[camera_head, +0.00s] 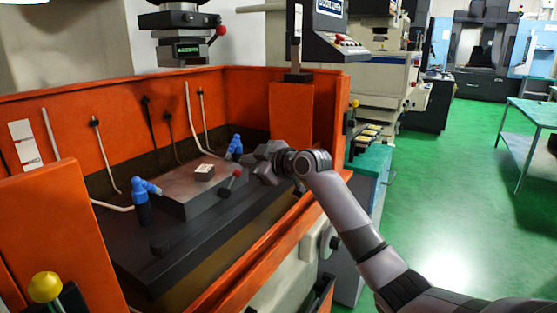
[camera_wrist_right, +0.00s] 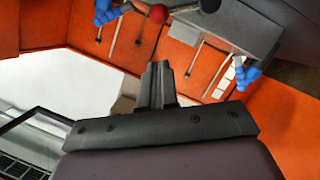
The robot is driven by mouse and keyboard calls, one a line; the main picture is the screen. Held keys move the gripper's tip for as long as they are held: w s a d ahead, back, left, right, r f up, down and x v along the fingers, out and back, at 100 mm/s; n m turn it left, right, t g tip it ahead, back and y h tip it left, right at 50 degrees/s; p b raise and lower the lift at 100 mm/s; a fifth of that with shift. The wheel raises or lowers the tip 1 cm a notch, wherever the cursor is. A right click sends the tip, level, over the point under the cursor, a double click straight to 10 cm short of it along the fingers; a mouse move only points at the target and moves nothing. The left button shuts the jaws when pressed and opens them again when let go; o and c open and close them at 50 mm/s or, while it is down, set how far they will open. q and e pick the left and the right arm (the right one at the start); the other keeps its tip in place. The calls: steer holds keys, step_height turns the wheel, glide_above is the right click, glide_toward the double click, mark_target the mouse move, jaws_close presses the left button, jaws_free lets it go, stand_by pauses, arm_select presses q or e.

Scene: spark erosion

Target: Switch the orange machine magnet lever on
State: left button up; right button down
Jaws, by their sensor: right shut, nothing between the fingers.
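The orange machine (camera_head: 215,285) is an open-fronted tank around a dark table. A grey magnet block (camera_head: 190,197) sits on the table with a small pale part (camera_head: 204,172) on top. The magnet lever (camera_head: 228,183) is a thin rod with a red knob at the block's right end. The red knob also shows at the top of the right wrist view (camera_wrist_right: 159,14). My right gripper (camera_head: 256,168) is just right of the knob; whether they touch is unclear. Its fingers (camera_wrist_right: 161,82) are together and empty. My left gripper is out of view.
Blue nozzles (camera_head: 146,188) stand by the block, left and behind. An orange post (camera_head: 291,115) and the tank's front wall rise near my right arm. The machine head (camera_head: 183,40) hangs above. Green floor to the right is open.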

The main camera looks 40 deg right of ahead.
steer(key=b+v, duration=0.1)
steer(key=v, duration=0.7)
steer(key=shift+b, duration=0.3)
steer(key=shift+d, duration=0.15)
